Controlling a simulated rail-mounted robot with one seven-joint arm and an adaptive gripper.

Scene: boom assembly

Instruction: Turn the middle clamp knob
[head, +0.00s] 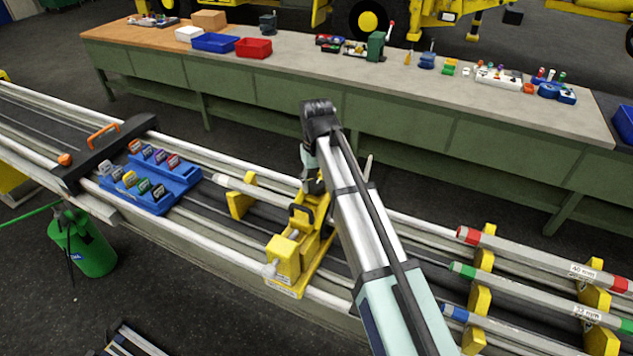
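A yellow clamp (285,258) stands on the rail bed in the middle of the head view. It has a dark rounded part near its top and a small pale knob-like part (270,269) at its lower left. Which part is the middle clamp knob is not clear. My arm rises from the lower right, bends at the top, and drops down behind its own link. My gripper (314,184) is at the clamp's upper end, mostly hidden by the arm. Its fingers, and any touch on a knob, cannot be made out.
A blue tray (185,181) with several coloured tagged pieces sits left on the rails, beside a black bar with orange handles. Labelled tubes (545,263) with red, green and blue ends rest in yellow supports at right. A long workbench (330,85) runs behind.

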